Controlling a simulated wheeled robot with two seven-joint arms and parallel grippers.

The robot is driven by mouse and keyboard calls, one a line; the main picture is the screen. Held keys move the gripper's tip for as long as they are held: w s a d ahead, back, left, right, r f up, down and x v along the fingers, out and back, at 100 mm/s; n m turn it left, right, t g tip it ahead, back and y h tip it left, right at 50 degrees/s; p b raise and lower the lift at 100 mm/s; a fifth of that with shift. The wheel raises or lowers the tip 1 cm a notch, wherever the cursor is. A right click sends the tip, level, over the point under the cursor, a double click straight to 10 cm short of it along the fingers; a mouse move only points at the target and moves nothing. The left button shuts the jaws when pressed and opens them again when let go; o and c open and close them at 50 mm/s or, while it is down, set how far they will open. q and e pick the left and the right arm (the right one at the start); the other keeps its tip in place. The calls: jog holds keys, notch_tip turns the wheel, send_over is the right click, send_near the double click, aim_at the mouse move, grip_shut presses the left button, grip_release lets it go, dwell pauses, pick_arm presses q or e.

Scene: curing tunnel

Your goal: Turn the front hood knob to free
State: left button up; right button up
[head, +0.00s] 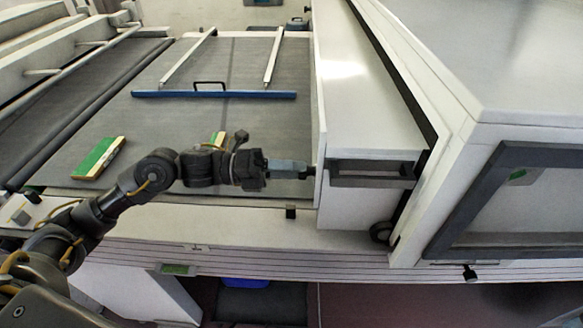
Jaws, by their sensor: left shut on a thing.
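The white hood (370,105) stands over the right end of the grey belt. My left arm reaches in from the left, and its gripper (303,168) points right at the hood's near left edge. The gripper is shut on a small dark knob (313,172) on that edge, which I take as the front hood knob. The fingers hide most of the knob, so its turn position cannot be read. A dark recessed bracket (372,173) sits on the hood's front face just to the right. My right gripper is out of view.
A green and tan box (98,158) lies on the belt (255,118) at left, and a smaller one (217,138) lies behind my arm. A blue bar with a handle (213,94) crosses the belt. A large white housing with a dark-framed window (520,205) stands at right.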

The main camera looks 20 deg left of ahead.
pick_arm(q)
jog(key=shift+n+p, duration=4.05)
jog(key=shift+n, duration=2.95)
jog(key=o, duration=1)
